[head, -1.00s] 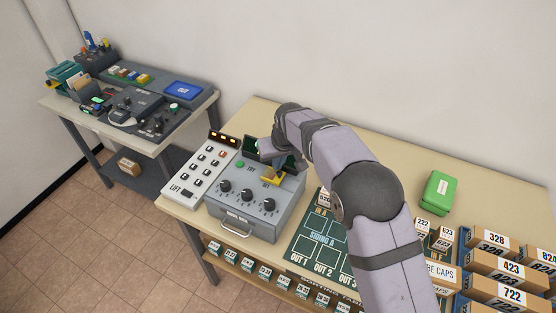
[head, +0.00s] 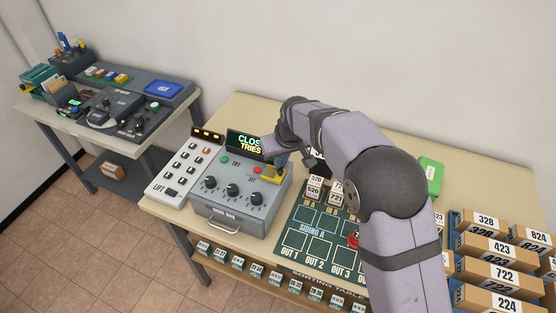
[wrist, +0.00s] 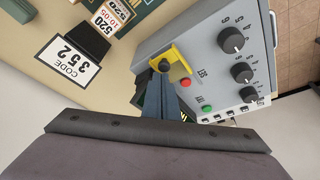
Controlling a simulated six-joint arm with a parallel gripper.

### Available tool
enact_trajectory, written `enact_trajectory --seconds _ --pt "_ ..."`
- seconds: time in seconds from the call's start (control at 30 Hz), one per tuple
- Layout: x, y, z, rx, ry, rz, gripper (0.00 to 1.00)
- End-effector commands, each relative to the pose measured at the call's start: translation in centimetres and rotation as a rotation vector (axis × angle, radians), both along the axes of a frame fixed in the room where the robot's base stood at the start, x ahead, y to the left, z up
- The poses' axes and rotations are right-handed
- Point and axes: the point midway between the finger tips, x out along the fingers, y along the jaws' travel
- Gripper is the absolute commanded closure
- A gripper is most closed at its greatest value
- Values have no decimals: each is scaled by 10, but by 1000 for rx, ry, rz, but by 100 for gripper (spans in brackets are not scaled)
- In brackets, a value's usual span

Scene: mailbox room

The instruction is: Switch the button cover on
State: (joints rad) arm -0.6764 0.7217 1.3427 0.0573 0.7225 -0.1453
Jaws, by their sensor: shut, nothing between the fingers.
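The grey control box (head: 235,214) stands on the table with dials on its front half. A yellow cover-like piece (head: 270,178) sits at its right back edge, by the SET label, partly hidden by my gripper.
A screen (head: 245,143) behind the box shows partly hidden text, "CLOS" and "TRIES". The LIFT panel (head: 180,172) stands to the left. A sorting board (head: 300,236) with numbered blocks lies to the right.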

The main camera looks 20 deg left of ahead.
Motion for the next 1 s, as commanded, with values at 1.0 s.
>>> enact_trajectory --seconds 1.0 --pt "-24 -24 94 0 0 0 100"
